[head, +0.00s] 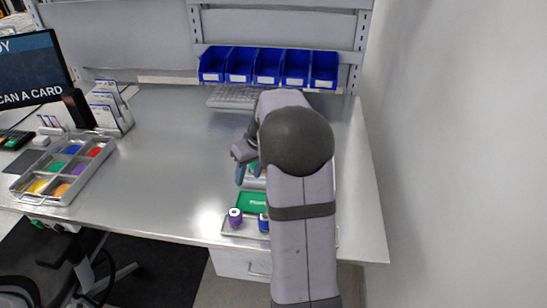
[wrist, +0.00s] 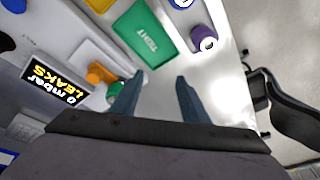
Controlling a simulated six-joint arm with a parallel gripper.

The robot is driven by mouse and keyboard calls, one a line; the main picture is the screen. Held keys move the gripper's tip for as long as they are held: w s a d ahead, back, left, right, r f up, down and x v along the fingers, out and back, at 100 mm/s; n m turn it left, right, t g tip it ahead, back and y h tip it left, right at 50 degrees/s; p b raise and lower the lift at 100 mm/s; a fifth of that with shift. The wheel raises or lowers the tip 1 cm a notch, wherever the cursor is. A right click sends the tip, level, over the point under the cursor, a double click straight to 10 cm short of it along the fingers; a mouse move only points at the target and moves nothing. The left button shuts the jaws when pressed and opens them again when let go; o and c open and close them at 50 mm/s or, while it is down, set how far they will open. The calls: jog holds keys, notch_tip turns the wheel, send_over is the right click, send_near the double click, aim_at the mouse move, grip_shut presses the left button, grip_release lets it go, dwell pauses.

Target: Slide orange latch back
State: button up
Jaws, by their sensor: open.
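The orange latch (wrist: 100,73) shows in the wrist view, left of my gripper's fingers, beside a green round part (wrist: 115,91) and a light grey block. My gripper (wrist: 159,76) is open, with its two blue-grey fingers apart and nothing between them. The left finger is near the green part and partly in front of it; I cannot tell whether they touch. In the head view my gripper (head: 244,175) is over the front of the bench, and my arm hides most of the fixture and the latch.
A display reading "0 mbar LEAKS" (wrist: 54,83) is left of the latch. A green plate (wrist: 145,35) and a purple-sided cylinder (wrist: 203,38) are beyond the fingertips. A sorting tray (head: 64,170) stands left, with blue bins (head: 267,67) at the back. The bench's middle is clear.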

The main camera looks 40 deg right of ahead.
jog(key=w+d+r+t+h, duration=0.1)
jog(key=w+d+r, duration=0.1)
jog(key=d, duration=1)
jog(key=shift+p+x, duration=1.7)
jog(key=shift+x, duration=1.85)
jog(key=shift+d, duration=0.15)
